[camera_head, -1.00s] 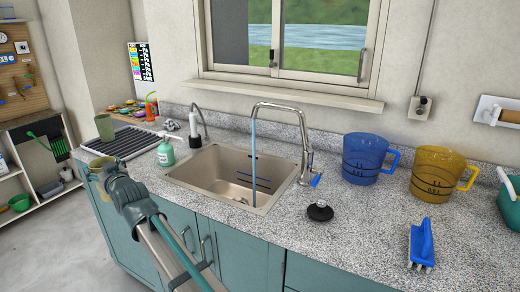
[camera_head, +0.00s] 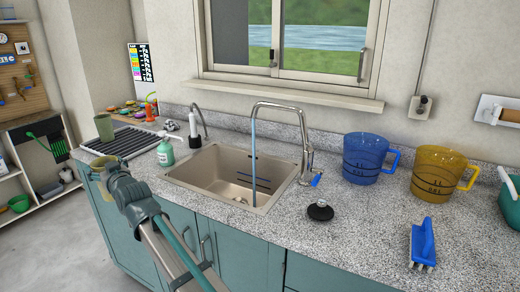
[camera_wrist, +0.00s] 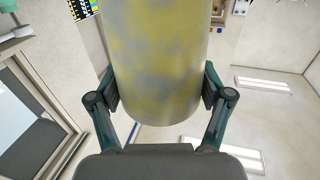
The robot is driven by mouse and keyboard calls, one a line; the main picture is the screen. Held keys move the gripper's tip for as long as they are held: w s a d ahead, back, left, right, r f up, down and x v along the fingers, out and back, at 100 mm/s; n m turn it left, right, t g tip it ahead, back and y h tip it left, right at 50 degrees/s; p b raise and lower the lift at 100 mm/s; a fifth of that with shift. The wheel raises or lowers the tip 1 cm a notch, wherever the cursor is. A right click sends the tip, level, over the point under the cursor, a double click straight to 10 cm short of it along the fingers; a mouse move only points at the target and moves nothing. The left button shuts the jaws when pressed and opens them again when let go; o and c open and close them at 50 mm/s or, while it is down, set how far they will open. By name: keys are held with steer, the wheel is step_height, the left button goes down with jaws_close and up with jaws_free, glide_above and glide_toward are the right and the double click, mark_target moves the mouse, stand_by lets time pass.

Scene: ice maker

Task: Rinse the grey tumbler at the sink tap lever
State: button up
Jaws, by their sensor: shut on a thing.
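My gripper (camera_wrist: 160,95) is shut on the tumbler (camera_wrist: 160,55), with one finger on each side of it. The tumbler is grey with large yellow patches over its wall. In the head view the tumbler (camera_head: 100,163) is at the left, by the counter's front left edge, largely hidden behind my gripper. It is well left of the sink (camera_head: 225,180) and apart from the water. The sink tap (camera_head: 278,106) stands behind the right side of the basin, and a blue stream of water (camera_head: 253,165) falls from its spout. The blue tap lever (camera_head: 315,180) is at its base on the right.
A soap bottle (camera_head: 166,152) and a ribbed drying rack (camera_head: 125,143) with a green cup (camera_head: 104,127) lie left of the sink. A black stopper (camera_head: 320,211), blue jug (camera_head: 364,160), yellow jug (camera_head: 437,175) and blue brush (camera_head: 421,245) are to the right.

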steer(key=shift+a, duration=0.4)
steer(key=shift+s, duration=0.15)
steer(key=shift+s+d+r+p, duration=0.1)
steer(key=shift+s+d+p, duration=0.1)
steer(key=shift+s+p, duration=1.1)
steer(key=s+b, duration=0.2)
steer(key=s, duration=0.3)
steer(key=shift+s+d, duration=0.1)
steer(key=shift+d, duration=0.1)
stand_by(0.5)
